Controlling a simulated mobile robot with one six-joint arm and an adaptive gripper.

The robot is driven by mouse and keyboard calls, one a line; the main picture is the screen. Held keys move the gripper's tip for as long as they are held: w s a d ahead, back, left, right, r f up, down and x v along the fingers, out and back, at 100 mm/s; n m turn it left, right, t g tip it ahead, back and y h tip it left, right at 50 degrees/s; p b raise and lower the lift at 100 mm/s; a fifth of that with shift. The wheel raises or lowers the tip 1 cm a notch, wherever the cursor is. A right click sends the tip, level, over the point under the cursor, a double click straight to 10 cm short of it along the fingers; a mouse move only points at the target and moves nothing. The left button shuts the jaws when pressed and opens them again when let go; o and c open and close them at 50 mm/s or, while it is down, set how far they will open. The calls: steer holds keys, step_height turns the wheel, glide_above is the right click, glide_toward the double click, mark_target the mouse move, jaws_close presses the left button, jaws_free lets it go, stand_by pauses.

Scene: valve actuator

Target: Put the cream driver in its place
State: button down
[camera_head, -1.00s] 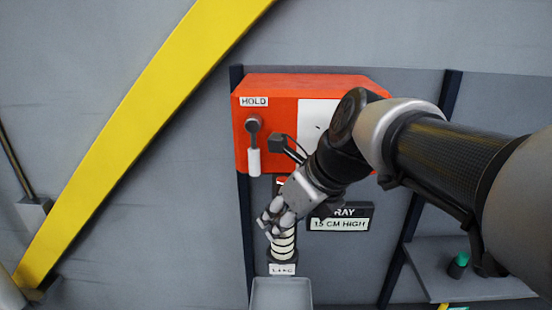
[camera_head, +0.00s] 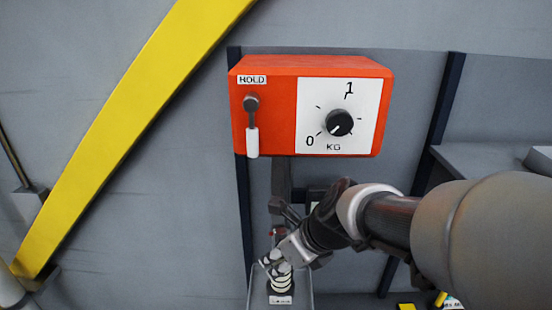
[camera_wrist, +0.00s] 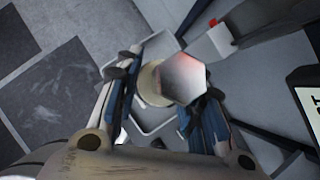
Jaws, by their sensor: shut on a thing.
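My gripper (camera_head: 275,265) is shut on a cream-and-black banded piece (camera_head: 281,283), taken here as the cream driver. It stands roughly upright with a small label at its foot, inside the outline of the tray (camera_head: 309,295). I cannot tell if it touches the tray floor. In the wrist view, the fingers (camera_wrist: 167,80) hold it from both sides; its hexagonal metal top (camera_wrist: 184,78) and a cream rim show, over the pale tray (camera_wrist: 150,125). An orange scale box (camera_head: 270,66) hangs above, its dial (camera_head: 340,122) pointing near 0.
A HOLD lever (camera_head: 251,125) with a white handle hangs on the box's left. A yellow beam (camera_head: 130,120) slants across the left. A grey shelf (camera_head: 490,158) and dark post (camera_head: 440,110) are at the right. A dark bracket (camera_head: 281,180) drops from the box.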

steer(key=shift+w+f, duration=0.2)
steer(key=shift+f, duration=0.7)
steer(key=shift+f, duration=0.1)
steer(key=c, duration=1.1)
jaws_free()
steer(key=shift+s+f, duration=0.1)
steer(key=shift+s, duration=0.05)
steer(key=shift+o, duration=0.2)
steer(key=shift+d+r, duration=0.1)
steer(key=shift+r, duration=0.3)
steer(key=p+v, duration=0.1)
steer(key=v, duration=1)
steer(key=s+d+f+n+h, duration=0.2)
steer(key=s+d+n, duration=0.2)
steer(key=n, duration=0.9)
steer(key=s+d+f+n+h, duration=0.1)
steer(key=s+d+n, duration=0.3)
steer(key=s+n, duration=0.7)
steer(key=n+h, duration=0.1)
steer(key=n, duration=0.2)
steer(key=shift+f+h, duration=0.3)
steer(key=shift+f, duration=0.05)
